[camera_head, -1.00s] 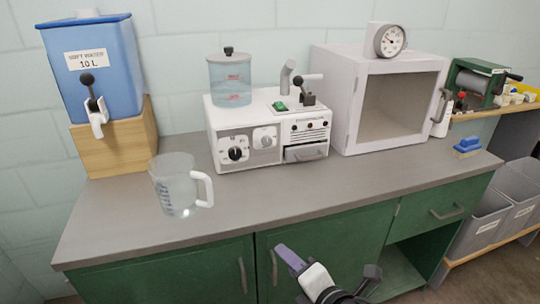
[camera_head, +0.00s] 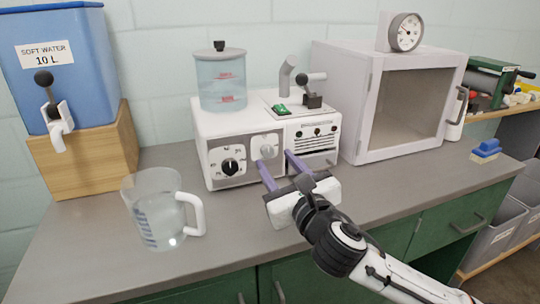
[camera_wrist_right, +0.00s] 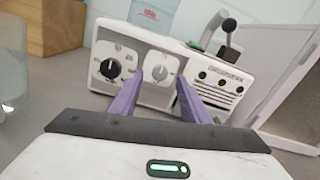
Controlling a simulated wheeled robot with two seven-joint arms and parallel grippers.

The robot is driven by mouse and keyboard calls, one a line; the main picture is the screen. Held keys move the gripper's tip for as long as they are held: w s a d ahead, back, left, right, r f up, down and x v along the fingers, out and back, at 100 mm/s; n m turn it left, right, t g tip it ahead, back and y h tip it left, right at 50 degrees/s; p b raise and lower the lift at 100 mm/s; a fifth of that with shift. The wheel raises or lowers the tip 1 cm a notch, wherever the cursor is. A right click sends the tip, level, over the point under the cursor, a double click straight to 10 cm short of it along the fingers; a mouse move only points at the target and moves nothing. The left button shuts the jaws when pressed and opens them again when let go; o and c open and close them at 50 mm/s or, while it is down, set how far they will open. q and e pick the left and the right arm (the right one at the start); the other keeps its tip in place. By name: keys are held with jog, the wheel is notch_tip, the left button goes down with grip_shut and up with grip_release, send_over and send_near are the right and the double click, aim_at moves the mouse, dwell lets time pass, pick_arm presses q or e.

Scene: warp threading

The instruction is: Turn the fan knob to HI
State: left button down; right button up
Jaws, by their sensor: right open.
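The white machine (camera_head: 205,122) stands at the back of the counter, with two dials on its front. The black knob (camera_head: 230,166) is on the left and the pale grey knob (camera_head: 267,150) on the right. Their labels are too small to read, so I cannot tell which is the fan knob. My right gripper (camera_head: 274,159) is open and empty, reaching toward the pale knob. In the right wrist view, the pale knob (camera_wrist_right: 160,73) shows between the purple fingertips, and the black knob (camera_wrist_right: 110,68) is left of them. I cannot tell whether the fingers touch the panel. My left gripper is not in view.
A clear measuring jug (camera_head: 155,215) stands at the counter's front left. A blue water tank (camera_head: 75,85) sits on a wooden block at left. A white oven-like cabinet (camera_head: 350,110) is close on the machine's right. The counter before the machine is otherwise clear.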

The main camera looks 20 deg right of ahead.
aim_at(268, 152)
jog(key=w, duration=0.3)
jog(key=shift+w+a, duration=0.1)
jog(key=shift+w, duration=0.6)
jog(key=shift+c, duration=0.8)
jog(key=c, duration=0.9)
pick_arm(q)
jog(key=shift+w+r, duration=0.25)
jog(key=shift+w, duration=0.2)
